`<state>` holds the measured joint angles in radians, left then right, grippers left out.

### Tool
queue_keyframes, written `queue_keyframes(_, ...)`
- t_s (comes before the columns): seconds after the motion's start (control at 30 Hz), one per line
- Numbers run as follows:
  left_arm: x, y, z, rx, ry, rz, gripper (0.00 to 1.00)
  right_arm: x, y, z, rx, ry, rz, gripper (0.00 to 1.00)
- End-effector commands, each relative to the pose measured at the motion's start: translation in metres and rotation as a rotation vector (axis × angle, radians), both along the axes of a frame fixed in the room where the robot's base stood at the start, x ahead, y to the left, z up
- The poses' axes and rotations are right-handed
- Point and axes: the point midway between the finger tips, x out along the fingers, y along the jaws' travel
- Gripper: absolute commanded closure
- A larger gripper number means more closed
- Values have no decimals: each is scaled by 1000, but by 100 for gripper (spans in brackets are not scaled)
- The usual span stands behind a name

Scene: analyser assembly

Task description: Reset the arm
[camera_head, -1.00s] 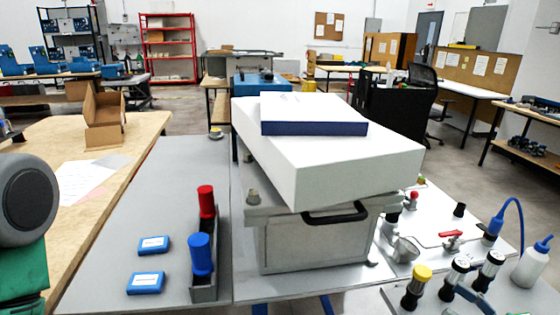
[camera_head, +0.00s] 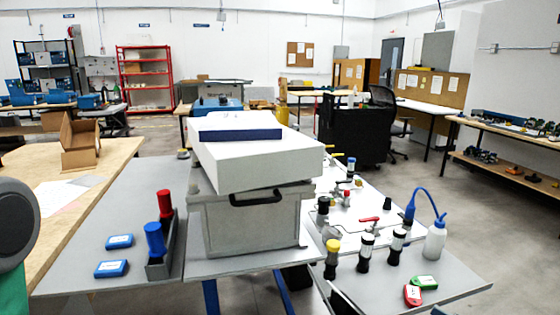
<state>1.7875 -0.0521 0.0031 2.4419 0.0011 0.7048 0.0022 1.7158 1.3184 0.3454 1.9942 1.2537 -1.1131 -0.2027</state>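The analyser (camera_head: 245,222) is a grey box with a black handle and a large white lid (camera_head: 260,160), standing on the grey table in the middle of the head view. Part of my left arm, a dark round joint and a green piece, shows at the left edge. Neither of my grippers is in view. A red cylinder (camera_head: 165,203) and a blue cylinder (camera_head: 155,239) stand in a grey holder left of the analyser. Two blue cases (camera_head: 119,242) lie on the table further left.
Right of the analyser are several black-and-white cylinders (camera_head: 365,250), a wash bottle (camera_head: 434,240), and a red and a green case (camera_head: 425,282). A wooden table (camera_head: 110,160) with an open cardboard box (camera_head: 79,142) is at the left. Open floor lies to the right.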

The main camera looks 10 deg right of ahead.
Motion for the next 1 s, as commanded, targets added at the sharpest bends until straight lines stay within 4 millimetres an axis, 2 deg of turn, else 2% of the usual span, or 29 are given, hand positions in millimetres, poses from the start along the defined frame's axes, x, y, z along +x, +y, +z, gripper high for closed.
queue_keyframes(0.17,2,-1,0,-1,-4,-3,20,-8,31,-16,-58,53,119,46)
queue_keyframes(0.37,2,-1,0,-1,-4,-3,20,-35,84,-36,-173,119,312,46)
queue_keyframes(0.47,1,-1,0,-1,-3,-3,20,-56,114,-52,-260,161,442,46)
queue_keyframes(0.57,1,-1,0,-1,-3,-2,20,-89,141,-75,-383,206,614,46)
queue_keyframes(0.67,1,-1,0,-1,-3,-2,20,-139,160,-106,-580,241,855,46)
queue_keyframes(0.73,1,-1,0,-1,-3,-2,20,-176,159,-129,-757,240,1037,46)
queue_keyframes(0.83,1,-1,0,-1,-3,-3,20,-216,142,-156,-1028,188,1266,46)
queue_keyframes(0.9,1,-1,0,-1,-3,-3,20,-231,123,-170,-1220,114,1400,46)
queue_keyframes(1.0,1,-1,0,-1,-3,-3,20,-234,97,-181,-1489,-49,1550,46)
